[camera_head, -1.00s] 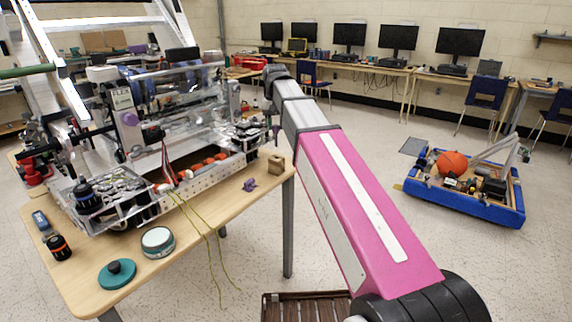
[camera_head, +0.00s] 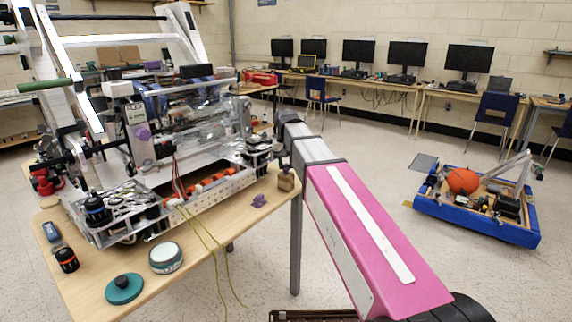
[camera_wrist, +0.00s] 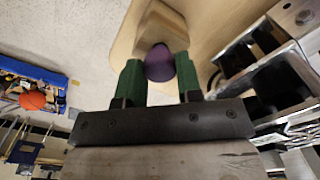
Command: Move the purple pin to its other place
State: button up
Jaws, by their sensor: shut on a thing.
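The purple pin (camera_wrist: 159,63) shows in the wrist view between the two green fingers of my gripper (camera_wrist: 160,80), which is shut on it. A pale wooden block (camera_wrist: 160,24) lies just beyond the pin. In the camera_head view the same small block (camera_head: 286,181) stands at the right end of the table, and my gripper (camera_head: 284,158) is right above it. The pin itself is hard to make out there. I cannot tell whether the pin's lower end is touching or inside the block.
A large metal robot frame (camera_head: 215,183) fills much of the table (camera_head: 205,232), close to the left of the block. A small purple piece (camera_head: 259,200), a round tin (camera_head: 166,257) and a teal disc (camera_head: 124,289) lie along the front. Yellow cords hang over the edge.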

jog(key=shift+f, duration=0.35)
jog(key=o, duration=0.7)
notch_tip(320, 180, up, 13)
jog(key=shift+f, duration=0.1)
dwell(0.4)
